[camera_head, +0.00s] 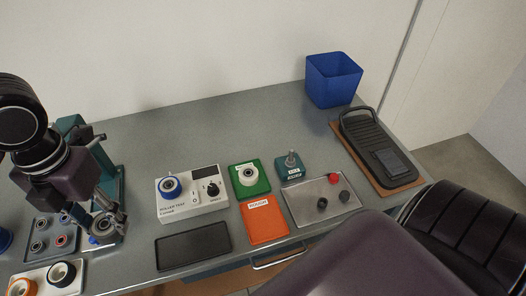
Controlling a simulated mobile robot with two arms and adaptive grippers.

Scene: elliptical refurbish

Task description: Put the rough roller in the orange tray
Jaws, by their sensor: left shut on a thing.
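The orange tray (268,231) lies flat near the table's front edge, with a white label and nothing else visible in it. My left gripper (106,208) points down at the left, beside a teal stand, far left of the tray. It is shut on a small round grey part (103,224), which is partly hidden by the fingers. I cannot tell whether this part is the rough roller. A blue-rimmed roller (170,184) sits on the white test box (205,203). A white roller (247,176) sits in the green tray (264,184). My right gripper is out of view.
A black tray (193,247) lies left of the orange tray. A metal plate (301,207) with a red knob lies to its right. A grey parts tray (62,226) and rollers (62,273) lie at far left. A blue bin (333,80) stands at the back. My dark arm covers the lower right.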

